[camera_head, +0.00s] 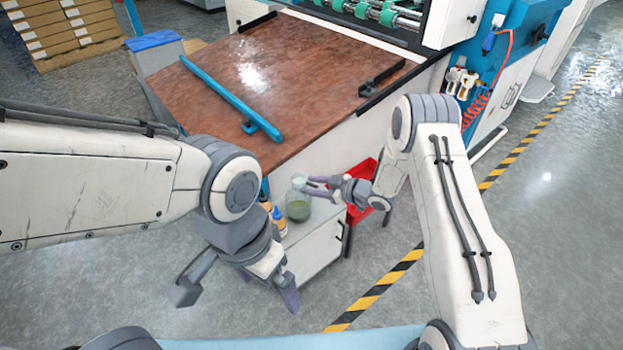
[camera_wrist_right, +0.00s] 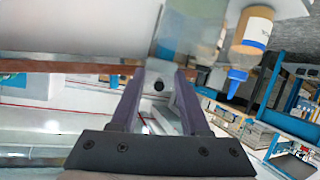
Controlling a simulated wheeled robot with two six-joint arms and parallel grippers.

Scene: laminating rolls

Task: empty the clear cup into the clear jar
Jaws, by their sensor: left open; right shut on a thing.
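The clear jar (camera_head: 298,208) stands on a small white cabinet and has greenish contents in its lower part. My right gripper (camera_head: 314,187) is shut on the clear cup (camera_head: 299,183), which is small and faint at the jar's mouth. I cannot tell the cup's exact tilt or what is in it. In the right wrist view the picture is turned over; the fingers (camera_wrist_right: 160,90) point toward the jar (camera_wrist_right: 195,35), and the cup cannot be made out clearly. My left gripper (camera_head: 238,292) is open and empty, in front of the cabinet.
A red bin (camera_head: 361,178) is behind my right gripper. The brown machine table (camera_head: 300,100) rises behind. Floor in front is clear, with a striped line.

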